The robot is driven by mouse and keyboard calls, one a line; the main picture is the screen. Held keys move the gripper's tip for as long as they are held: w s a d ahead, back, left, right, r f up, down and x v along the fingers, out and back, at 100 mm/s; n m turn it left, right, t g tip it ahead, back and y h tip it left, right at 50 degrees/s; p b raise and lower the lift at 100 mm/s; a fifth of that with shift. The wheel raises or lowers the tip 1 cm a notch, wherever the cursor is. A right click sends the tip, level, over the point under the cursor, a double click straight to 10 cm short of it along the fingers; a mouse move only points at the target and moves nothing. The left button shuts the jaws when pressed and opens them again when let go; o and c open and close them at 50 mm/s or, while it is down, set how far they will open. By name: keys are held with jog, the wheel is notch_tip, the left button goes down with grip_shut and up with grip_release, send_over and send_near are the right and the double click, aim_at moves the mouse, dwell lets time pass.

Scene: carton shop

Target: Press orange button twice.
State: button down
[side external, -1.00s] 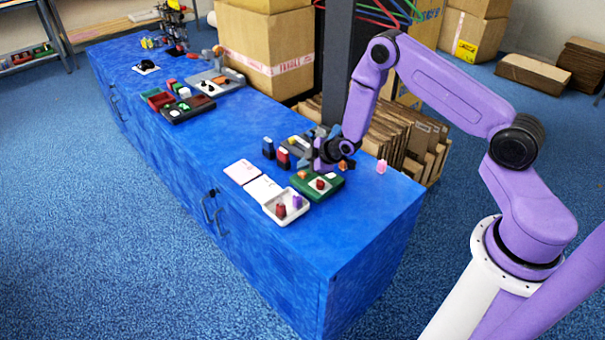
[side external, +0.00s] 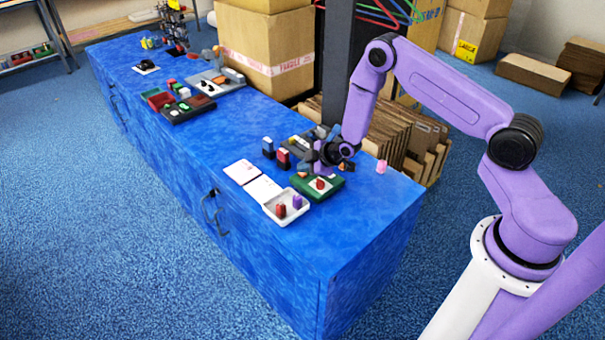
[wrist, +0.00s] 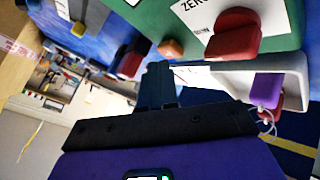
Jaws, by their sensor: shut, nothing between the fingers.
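The orange button (wrist: 171,48) sits on a green box (wrist: 125,12) beside a red knob (wrist: 235,35) and a white label reading "ZERO". In the side view, the green box (side external: 331,190) stands near the table's front right corner, with the orange button (side external: 303,174) at its back left corner. My gripper (side external: 316,170) is low over the back edge of the box, close to the button. In the wrist view, my gripper's fingertips (wrist: 159,68) are shut and empty, just beside the button. I cannot tell whether they touch it.
A white tray (side external: 272,212) with a red and a purple peg is left of the green box. Red and blue blocks (side external: 283,158) stand behind it. A pink piece (side external: 381,166) is to the right. The blue table (side external: 370,225) is clear at the front right.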

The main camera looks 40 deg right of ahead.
aim_at(305, 175)
jog(key=shift+f, duration=0.45)
dwell(0.7)
jog(key=shift+r, duration=0.85)
jog(key=shift+r, duration=2.55)
dwell(0.6)
notch_tip(305, 175, up, 4)
jog(key=shift+f, duration=0.1)
dwell(0.5)
